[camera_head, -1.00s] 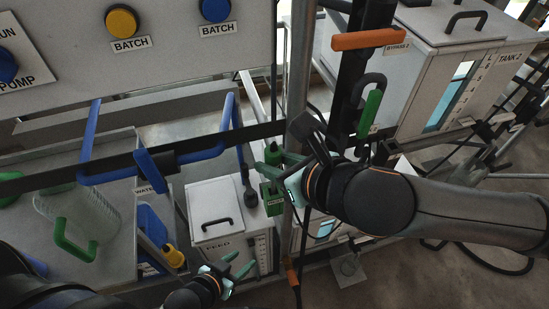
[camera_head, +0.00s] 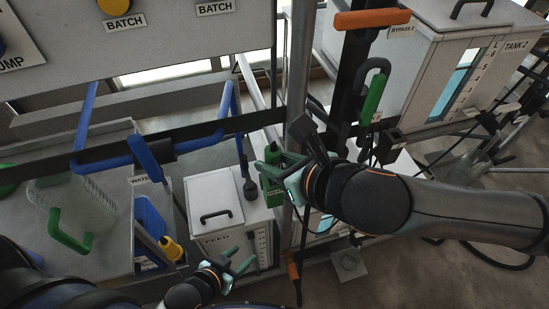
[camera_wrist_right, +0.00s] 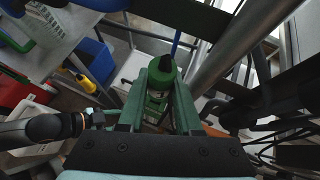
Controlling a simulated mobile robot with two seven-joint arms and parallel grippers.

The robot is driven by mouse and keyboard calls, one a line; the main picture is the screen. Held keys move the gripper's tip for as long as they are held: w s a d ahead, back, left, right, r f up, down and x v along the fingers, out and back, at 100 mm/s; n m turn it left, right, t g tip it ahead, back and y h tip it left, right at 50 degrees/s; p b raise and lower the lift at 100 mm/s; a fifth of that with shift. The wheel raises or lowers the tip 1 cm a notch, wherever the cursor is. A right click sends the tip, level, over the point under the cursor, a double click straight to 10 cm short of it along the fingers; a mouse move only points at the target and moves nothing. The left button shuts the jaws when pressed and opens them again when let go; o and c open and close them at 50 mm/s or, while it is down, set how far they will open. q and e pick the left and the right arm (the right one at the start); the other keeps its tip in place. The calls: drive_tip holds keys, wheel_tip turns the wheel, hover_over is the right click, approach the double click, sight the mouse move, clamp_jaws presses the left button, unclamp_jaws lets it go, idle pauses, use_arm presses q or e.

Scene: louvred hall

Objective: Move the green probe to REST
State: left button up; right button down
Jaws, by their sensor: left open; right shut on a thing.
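The green probe (camera_wrist_right: 160,76) is between the fingers of my right gripper (camera_wrist_right: 158,98) in the right wrist view, its dark tip facing the camera. In the head view my right gripper (camera_head: 276,166) is shut on it beside the upright metal post, and the fingers partly cover its green body (camera_head: 271,192). My left gripper (camera_head: 243,260) is open and empty, low in front of the white box. I cannot make out a REST label in these frames.
A white lidded box (camera_head: 214,197) with a black handle stands left of the probe. A black-headed rod (camera_head: 249,188) rises close by. The metal post (camera_head: 297,90), blue pipes (camera_head: 205,150) and a green-handled lever (camera_head: 373,100) crowd the space. Tank 2 (camera_head: 440,75) stands right.

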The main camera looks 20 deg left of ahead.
drive_tip(key=c, duration=0.5)
unclamp_jaws()
drive_tip(key=d+r+p, duration=0.1)
drive_tip(key=r+p, duration=0.1)
drive_tip(key=s+r+p, duration=0.1)
drive_tip(key=r+p, duration=0.1)
drive_tip(key=s+d+r+p, duration=0.1)
drive_tip(key=r+p, duration=0.1)
drive_tip(key=shift+d+r+p, duration=0.15)
drive_tip(key=shift+d+p, duration=0.15)
drive_tip(key=shift+p, duration=0.05)
